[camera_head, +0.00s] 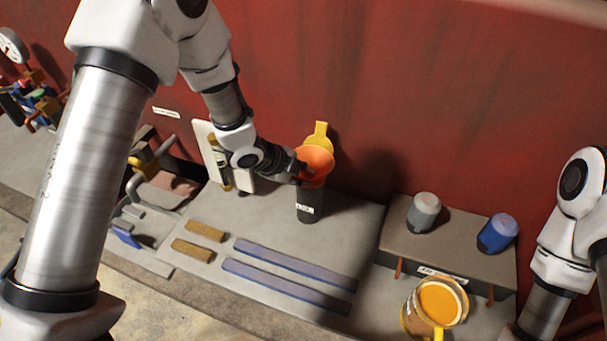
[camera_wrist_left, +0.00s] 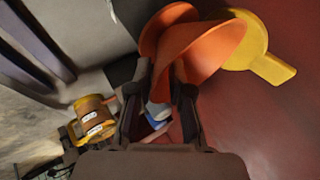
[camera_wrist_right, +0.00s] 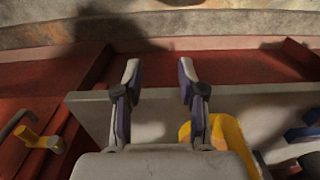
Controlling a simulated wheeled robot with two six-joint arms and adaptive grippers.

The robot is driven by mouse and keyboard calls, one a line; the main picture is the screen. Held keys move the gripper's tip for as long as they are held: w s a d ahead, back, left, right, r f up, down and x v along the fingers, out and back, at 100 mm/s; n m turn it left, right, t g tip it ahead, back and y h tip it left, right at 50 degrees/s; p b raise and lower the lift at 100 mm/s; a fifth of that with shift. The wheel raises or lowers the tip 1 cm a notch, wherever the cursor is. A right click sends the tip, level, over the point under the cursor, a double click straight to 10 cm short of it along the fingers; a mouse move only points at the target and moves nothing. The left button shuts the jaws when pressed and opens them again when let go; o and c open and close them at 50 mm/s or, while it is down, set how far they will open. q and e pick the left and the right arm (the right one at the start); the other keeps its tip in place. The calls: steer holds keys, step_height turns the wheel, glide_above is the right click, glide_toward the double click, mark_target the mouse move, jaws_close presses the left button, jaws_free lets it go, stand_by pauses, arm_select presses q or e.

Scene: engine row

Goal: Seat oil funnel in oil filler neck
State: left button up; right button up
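The orange funnel (camera_head: 317,158) is at the tip of my left gripper (camera_head: 303,172), against the red back wall. In the left wrist view the funnel (camera_wrist_left: 205,45) lies at the fingertips (camera_wrist_left: 163,72), which appear closed on its edge. Below it stands a dark cylinder with white lettering (camera_head: 310,207), seemingly the filler neck. A yellow cap-like piece (camera_head: 321,134) shows behind the funnel, and also in the left wrist view (camera_wrist_left: 250,45). The spout is hidden, so I cannot tell whether it is inside the neck. My right gripper (camera_wrist_right: 159,75) is open and empty.
A yellow-handled jug (camera_head: 437,303) stands at the front right. Grey (camera_head: 424,213) and blue (camera_head: 497,234) cylinders sit on a raised box (camera_head: 400,243). Flat blue strips (camera_head: 295,265) and brown blocks (camera_head: 206,231) lie on the grey bench. The red wall is close behind the funnel.

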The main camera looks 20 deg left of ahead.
stand_by(0.3)
arm_select(q)
steer(key=v, duration=1.2)
steer(key=shift+w, duration=0.1)
steer(key=shift+a, duration=0.1)
